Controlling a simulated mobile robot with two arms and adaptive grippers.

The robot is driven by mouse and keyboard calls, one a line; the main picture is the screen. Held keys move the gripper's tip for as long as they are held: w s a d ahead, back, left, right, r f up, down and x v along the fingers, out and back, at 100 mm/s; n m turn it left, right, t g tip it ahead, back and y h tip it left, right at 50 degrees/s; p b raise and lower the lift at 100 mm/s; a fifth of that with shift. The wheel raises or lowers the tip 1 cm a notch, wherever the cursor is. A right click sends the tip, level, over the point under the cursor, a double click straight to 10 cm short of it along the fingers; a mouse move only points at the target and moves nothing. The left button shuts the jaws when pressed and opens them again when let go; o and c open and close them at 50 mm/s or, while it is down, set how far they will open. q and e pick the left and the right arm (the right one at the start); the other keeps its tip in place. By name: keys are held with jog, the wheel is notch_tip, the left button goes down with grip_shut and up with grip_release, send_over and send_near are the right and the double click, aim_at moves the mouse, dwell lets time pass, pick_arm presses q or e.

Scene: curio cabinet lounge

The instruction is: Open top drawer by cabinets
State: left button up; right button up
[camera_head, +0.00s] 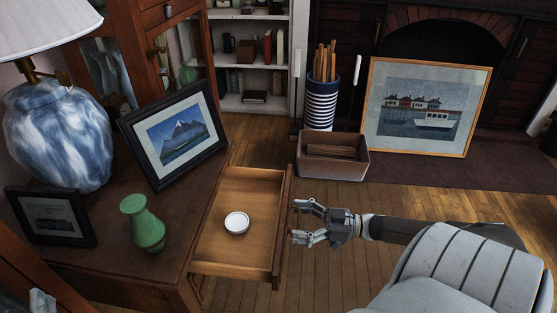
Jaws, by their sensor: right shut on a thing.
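The top drawer (210,254) of the dark wooden cabinet (105,277) is pulled well out to the right. Its inside is bare except for a small round white dish (237,223). My right gripper (297,222) comes in from the right and is at the outer face of the drawer front (282,226), about midway along it. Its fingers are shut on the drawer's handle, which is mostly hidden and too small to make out.
On the cabinet top stand a blue-white lamp (58,140), a framed mountain picture (176,139), a small dark frame (50,216) and a green vase (143,224). A brown bin (333,166) stands on the floor beyond the drawer. Wooden floor (440,197) is clear to the right.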

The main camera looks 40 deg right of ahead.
pick_arm(q)
jog(key=shift+a+f+g+y, duration=0.2)
jog(key=shift+f+g, duration=0.3)
jog(key=shift+f, duration=0.4)
jog(key=shift+a+f+g+y, duration=0.1)
jog(key=shift+f+g+y, duration=0.1)
jog(key=shift+f+g, duration=0.5)
pick_arm(e)
jog(key=shift+v, duration=2.6)
pick_arm(q)
jog(key=shift+f, duration=0.2)
jog(key=shift+s, duration=0.1)
pick_arm(e)
jog(key=o, duration=1.2)
jog(key=shift+c, duration=0.2)
jog(key=v, duration=1.2)
pick_arm(q)
jog(key=shift+p, duration=0.35)
